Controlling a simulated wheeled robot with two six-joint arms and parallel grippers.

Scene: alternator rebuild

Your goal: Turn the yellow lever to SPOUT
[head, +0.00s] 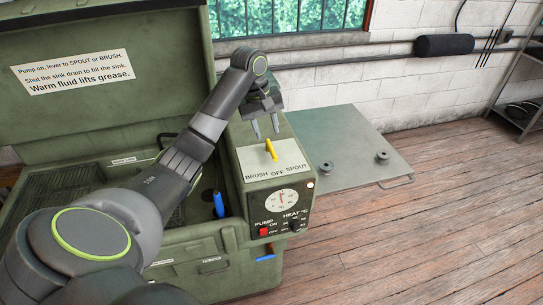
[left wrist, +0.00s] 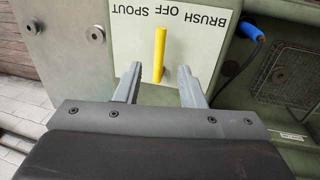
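The yellow lever (head: 271,150) stands on the pale BRUSH/OFF/SPOUT plate (head: 253,166) on top of the green washer's control box. Its end is by the word OFF. My left gripper (head: 265,129) is open and empty, just behind and above the lever in the head view. In the left wrist view the lever (left wrist: 159,55) shows between the two spread fingers (left wrist: 159,86), with a gap on each side. I cannot tell whether the fingertips reach down to its height. My right gripper is in neither view.
Below the plate are a dial (head: 282,200), a red pump switch (head: 263,232) and a black heat knob (head: 295,224). A grey side shelf (head: 350,150) carries two round knobs. The raised lid (head: 100,85) stands behind the sink.

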